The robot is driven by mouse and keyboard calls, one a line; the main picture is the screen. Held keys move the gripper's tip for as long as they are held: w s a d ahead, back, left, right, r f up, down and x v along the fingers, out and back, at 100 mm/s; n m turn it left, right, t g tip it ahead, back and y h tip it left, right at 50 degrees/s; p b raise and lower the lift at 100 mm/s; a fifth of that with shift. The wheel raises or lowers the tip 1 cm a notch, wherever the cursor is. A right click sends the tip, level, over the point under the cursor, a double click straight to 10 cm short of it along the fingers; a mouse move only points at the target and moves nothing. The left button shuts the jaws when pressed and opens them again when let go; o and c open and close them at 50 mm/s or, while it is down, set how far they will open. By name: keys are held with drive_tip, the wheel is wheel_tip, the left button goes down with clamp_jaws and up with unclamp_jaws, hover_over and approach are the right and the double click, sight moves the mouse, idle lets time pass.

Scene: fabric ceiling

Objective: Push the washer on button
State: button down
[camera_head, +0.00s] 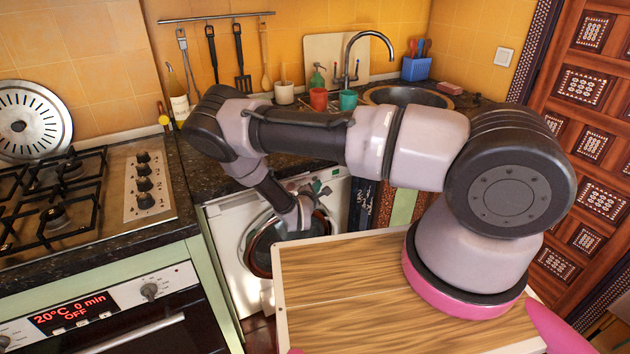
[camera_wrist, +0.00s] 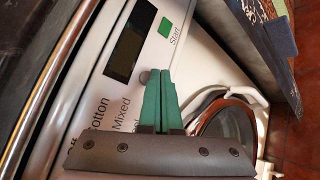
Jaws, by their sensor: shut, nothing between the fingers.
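The white washer (camera_head: 226,226) stands under the counter in the head view, with its round door (camera_head: 262,247) shut. In the wrist view, its slanted control panel (camera_wrist: 187,75) shows a dark display (camera_wrist: 125,52) and a green square button (camera_wrist: 166,27) with the word Start beside it. My gripper (camera_wrist: 160,72) has green fingers shut together with nothing between them. In the wrist picture, the fingertips lie below the green button, with a visible gap, and partly cover a grey knob (camera_wrist: 145,76). I cannot tell how far the fingertips are from the panel.
The dark countertop (camera_head: 209,188) overhangs the washer. A gas stove (camera_head: 60,205) and oven (camera_head: 120,318) stand left. A wooden board-like surface (camera_head: 390,285) fills the front middle. Red and green cups (camera_head: 318,98) and a sink (camera_head: 405,94) are at the back.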

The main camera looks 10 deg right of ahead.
drive_tip(key=shift+w+a, duration=0.1)
drive_tip(key=shift+w, duration=0.3)
drive_tip(key=shift+w+a, duration=0.1)
drive_tip(key=shift+w, duration=0.05)
idle(0.4)
drive_tip(key=shift+s+d, duration=0.2)
drive_tip(key=shift+s, duration=0.4)
drive_tip(key=s+d, duration=0.2)
drive_tip(key=s, duration=0.3)
drive_tip(key=shift+s, duration=0.35)
